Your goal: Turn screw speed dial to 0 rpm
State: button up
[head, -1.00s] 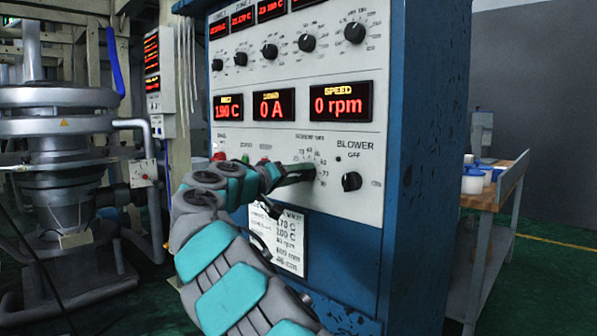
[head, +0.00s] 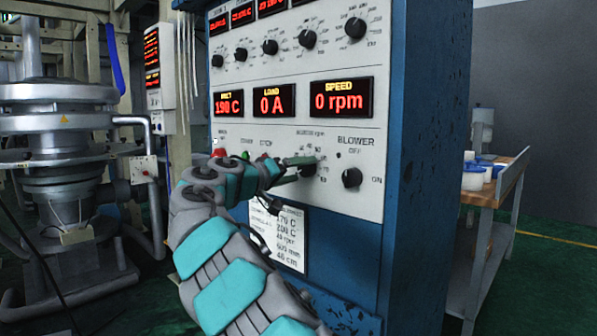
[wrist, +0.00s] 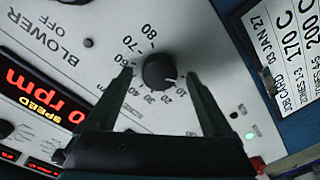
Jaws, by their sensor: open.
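The screw speed dial (wrist: 158,71) is a round black knob on a pale panel, with a printed scale around it. Its white mark points right in the wrist view, near the low end by the 10. My gripper (wrist: 160,78) is open, with one finger on each side of the dial; gaps show between the fingers and the knob. In the head view my gripper (head: 300,170) reaches the dial (head: 309,168) from the left and partly hides it. The SPEED display (head: 342,100) reads 0 rpm.
The blower knob (head: 352,178) is close to the right of the dial. A job card (head: 290,242) hangs below. A red button and a lit green lamp (wrist: 249,136) are on the other side. A wooden bench (head: 490,195) stands right of the blue cabinet (head: 428,150).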

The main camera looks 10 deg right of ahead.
jog(key=v, duration=0.7)
jog(key=shift+a, duration=0.25)
jog(key=shift+s, duration=0.15)
